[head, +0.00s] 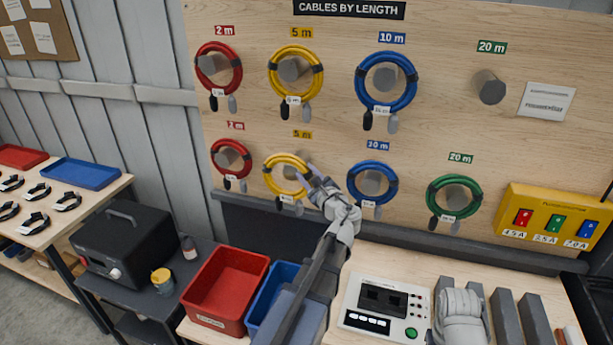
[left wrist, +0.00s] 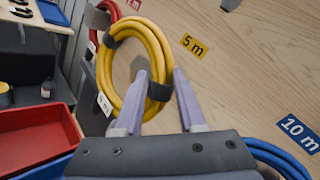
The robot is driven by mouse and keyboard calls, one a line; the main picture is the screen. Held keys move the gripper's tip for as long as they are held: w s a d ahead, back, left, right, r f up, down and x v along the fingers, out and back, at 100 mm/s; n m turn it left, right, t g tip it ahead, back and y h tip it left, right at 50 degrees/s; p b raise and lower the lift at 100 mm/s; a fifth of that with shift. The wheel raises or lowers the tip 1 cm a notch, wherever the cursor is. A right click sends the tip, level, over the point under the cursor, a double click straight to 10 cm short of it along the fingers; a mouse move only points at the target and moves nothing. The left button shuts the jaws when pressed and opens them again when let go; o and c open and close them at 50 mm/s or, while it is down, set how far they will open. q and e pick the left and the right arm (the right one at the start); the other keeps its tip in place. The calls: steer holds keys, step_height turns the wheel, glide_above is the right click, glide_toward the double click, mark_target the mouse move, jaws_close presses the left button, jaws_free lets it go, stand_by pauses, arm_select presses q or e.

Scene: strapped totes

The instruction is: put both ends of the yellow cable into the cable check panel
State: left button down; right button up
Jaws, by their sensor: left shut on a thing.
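The lower yellow cable (head: 267,172) is a strapped coil on a grey peg under a "5 m" label on the pegboard. Its plug ends and white tag hang below it. My left gripper (head: 308,178) is at the coil's right side; in the left wrist view (left wrist: 168,85) its fingers are shut on the coil (left wrist: 105,70) near a black strap. A second yellow cable (head: 318,78) hangs on the peg above. The cable check panel (head: 353,301), a pale box with dark sockets and a green button, lies on the bench. Of my right arm, only a pale link shows, near the panel.
Red, blue and green coils hang on nearby pegs, with a blue coil (head: 353,182) close to the right of my left gripper. A red bin (head: 215,290) and a blue bin (head: 272,290) stand below. Grey upright dividers (head: 505,315) stand right of the panel.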

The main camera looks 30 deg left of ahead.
arm_select(q)
steer(key=w+a, duration=0.2)
steer(key=w, duration=0.6)
steer(key=shift+f+b, duration=0.25)
steer(key=shift+b, duration=0.05)
stand_by(2.1)
steer(key=shift+s+d, duration=0.1)
steer(key=s+d, duration=0.3)
steer(key=s, duration=0.9)
steer(key=shift+s, duration=0.3)
stand_by(1.9)
